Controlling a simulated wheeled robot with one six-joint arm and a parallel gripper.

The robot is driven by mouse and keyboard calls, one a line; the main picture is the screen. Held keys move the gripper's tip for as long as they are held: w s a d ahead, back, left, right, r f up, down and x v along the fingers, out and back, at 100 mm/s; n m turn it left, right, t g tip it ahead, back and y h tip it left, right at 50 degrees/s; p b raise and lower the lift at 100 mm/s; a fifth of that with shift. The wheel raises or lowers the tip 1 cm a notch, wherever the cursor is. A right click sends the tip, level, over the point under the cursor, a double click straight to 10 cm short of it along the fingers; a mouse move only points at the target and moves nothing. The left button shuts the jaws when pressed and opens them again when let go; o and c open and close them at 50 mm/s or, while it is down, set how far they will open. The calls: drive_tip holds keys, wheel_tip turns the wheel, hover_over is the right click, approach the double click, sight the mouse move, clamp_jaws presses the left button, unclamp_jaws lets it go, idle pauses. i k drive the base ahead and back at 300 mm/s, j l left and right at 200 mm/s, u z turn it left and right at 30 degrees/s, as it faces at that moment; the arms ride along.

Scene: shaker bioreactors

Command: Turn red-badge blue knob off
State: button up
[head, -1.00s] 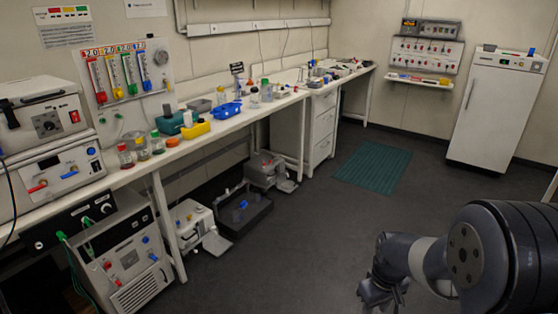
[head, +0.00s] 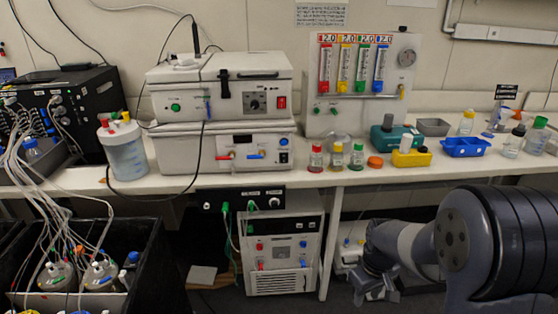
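I cannot make out for certain a blue knob with a red badge. Small blue knobs or buttons show on the lower stacked unit (head: 175,152) and on the white floor unit (head: 310,222) under the bench. The lower stacked unit also has a red handle and a blue handle on its front. The flow meter panel (head: 345,115) has red, yellow, green and blue tubes, with small green knobs below. My gripper (head: 375,290) is low at the lower right, in front of the bench and apart from these units. Its fingers are too dark and small to judge.
The white bench (head: 480,172) carries capped bottles, a blue tray (head: 465,147) and a yellow block (head: 411,158). A black bin (head: 150,255) with tubed vessels stands at lower left. A small grey machine (head: 347,250) sits under the bench behind my arm.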

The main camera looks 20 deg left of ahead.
sight(134, 256)
drive_tip(key=i+j+u, duration=0.15)
drive_tip(key=i+u, duration=0.5)
drive_tip(key=u, duration=0.25)
drive_tip(key=i+u, duration=0.45)
drive_tip(key=i+l+u, duration=0.25)
drive_tip(key=u, duration=0.2)
drive_tip(key=i+u, duration=0.4)
drive_tip(key=i+l+u, duration=0.1)
drive_tip(key=u, duration=0.3)
drive_tip(key=i+l+u, duration=0.25)
drive_tip(key=u, duration=0.15)
drive_tip(key=i, duration=0.1)
